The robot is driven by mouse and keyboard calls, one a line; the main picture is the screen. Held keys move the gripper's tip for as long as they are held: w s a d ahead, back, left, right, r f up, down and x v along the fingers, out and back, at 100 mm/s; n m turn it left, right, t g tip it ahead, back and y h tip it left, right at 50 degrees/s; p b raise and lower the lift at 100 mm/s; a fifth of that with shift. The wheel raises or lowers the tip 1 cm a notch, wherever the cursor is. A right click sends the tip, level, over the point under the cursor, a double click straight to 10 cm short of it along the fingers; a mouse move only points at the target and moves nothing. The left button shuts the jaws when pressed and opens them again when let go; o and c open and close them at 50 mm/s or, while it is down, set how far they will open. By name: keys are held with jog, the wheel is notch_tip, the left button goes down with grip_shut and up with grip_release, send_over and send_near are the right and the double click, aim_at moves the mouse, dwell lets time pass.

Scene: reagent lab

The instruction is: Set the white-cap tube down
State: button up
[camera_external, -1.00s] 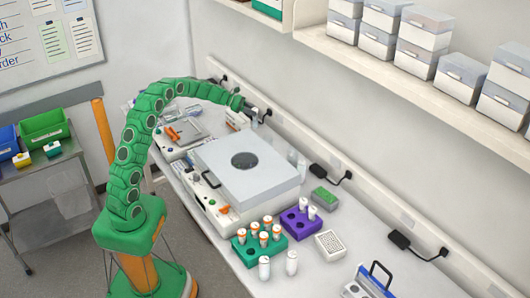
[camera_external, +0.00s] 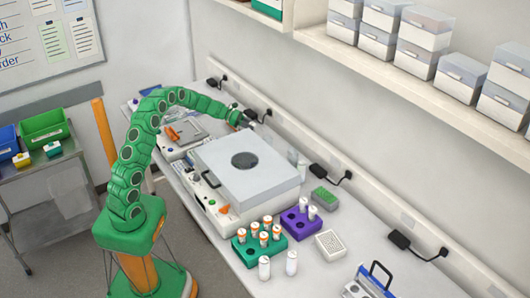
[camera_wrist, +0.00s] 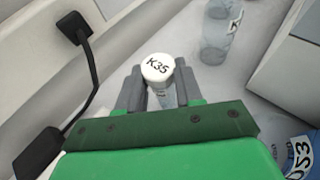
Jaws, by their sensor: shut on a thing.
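The white-cap tube (camera_wrist: 158,68), marked K35 on its cap, stands between the two grey fingers of my gripper (camera_wrist: 160,80) in the wrist view. My gripper is shut on it just below the cap. The cap faces the camera, and the lower body is mostly hidden by the cap and fingers. In the external view my gripper (camera_external: 248,120) is over the far part of the bench, behind the grey-lidded machine (camera_external: 245,165) and near the wall. I cannot make out the tube there, nor whether its bottom touches the bench.
A clear vessel (camera_wrist: 216,38) stands close by on the right in the wrist view. A black plug and cable (camera_wrist: 88,75) run along the wall at left. The green rack (camera_external: 258,250) and purple rack (camera_external: 300,222) with tubes stand in front of the machine.

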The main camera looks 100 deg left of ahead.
jog(key=shift+f, duration=0.3)
jog(key=shift+f, duration=0.1)
jog(key=o, duration=1)
jog(key=v, duration=1.2)
jog(key=shift+r, duration=0.2)
